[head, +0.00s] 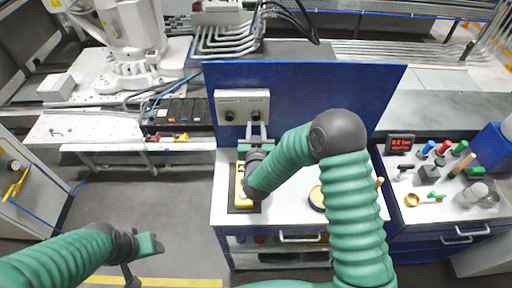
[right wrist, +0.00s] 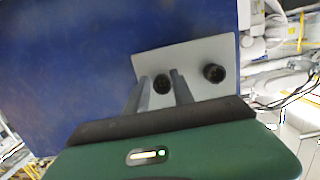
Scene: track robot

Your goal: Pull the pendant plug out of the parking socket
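A pale socket plate (head: 241,104) with two black round fittings is on the blue upright panel; it also shows in the right wrist view (right wrist: 193,56). My right gripper (head: 256,129) is at the right-hand fitting (head: 256,115). In the right wrist view its two grey fingers (right wrist: 164,88) stand apart, with one black fitting (right wrist: 162,84) showing between them; contact cannot be told. The other fitting (right wrist: 213,73) is clear of the fingers. Which one is the plug cannot be told. A yellow pendant-like object (head: 239,186) lies below my right wrist, partly hidden. My left gripper (head: 141,256) is low at left, its opening unclear.
The blue panel (head: 305,95) rises behind the white worktop (head: 285,195). A round yellow-rimmed item (head: 317,198) lies beside my right arm. Small tools and coloured pieces crowd the right bench (head: 455,207). A white industrial arm (head: 130,40) stands at back left. The left floor is mostly clear.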

